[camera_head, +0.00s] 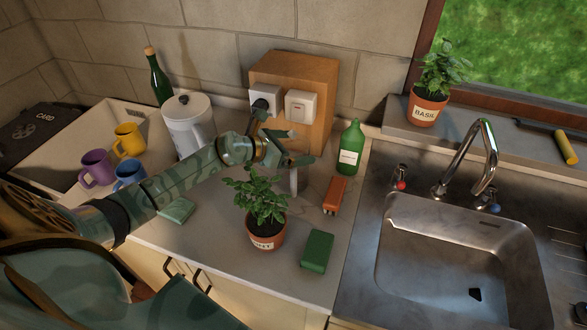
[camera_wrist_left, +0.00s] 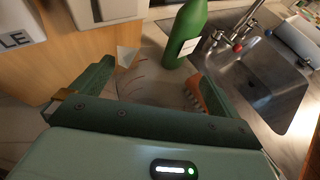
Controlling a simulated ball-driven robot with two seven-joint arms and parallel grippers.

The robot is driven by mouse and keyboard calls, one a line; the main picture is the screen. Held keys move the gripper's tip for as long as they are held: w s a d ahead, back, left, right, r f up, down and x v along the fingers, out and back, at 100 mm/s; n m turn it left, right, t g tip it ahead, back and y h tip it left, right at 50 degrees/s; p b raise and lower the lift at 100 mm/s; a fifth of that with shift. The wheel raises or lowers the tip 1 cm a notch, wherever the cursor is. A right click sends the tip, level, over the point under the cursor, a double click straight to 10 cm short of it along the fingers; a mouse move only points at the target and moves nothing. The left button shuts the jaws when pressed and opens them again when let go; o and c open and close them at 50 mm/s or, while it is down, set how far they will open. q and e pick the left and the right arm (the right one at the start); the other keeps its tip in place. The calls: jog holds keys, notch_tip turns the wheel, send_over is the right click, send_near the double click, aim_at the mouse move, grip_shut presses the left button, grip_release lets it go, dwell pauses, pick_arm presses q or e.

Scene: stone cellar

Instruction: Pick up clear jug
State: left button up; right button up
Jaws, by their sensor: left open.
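The clear jug is see-through and hard to make out. In the left wrist view the clear jug (camera_wrist_left: 150,88) shows as a faint glassy shape between the two green fingers, its lower part hidden by the gripper body. In the head view a pale bit of what looks like the jug (camera_head: 294,181) shows just below my left gripper (camera_head: 296,148). The left gripper (camera_wrist_left: 158,80) is open, with a finger on either side of the jug; I cannot tell whether either touches it. My right gripper is not in view.
A wooden box with sockets (camera_head: 318,72) is behind. The sink (camera_head: 455,250) lies right.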

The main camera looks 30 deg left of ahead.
pick_arm(q)
jog(key=shift+w+d+f, duration=0.1)
jog(key=shift+w, duration=0.15)
jog(key=shift+s, duration=0.15)
jog(key=c, duration=1.1)
jog(key=shift+c, duration=0.2)
jog(key=shift+r, duration=0.2)
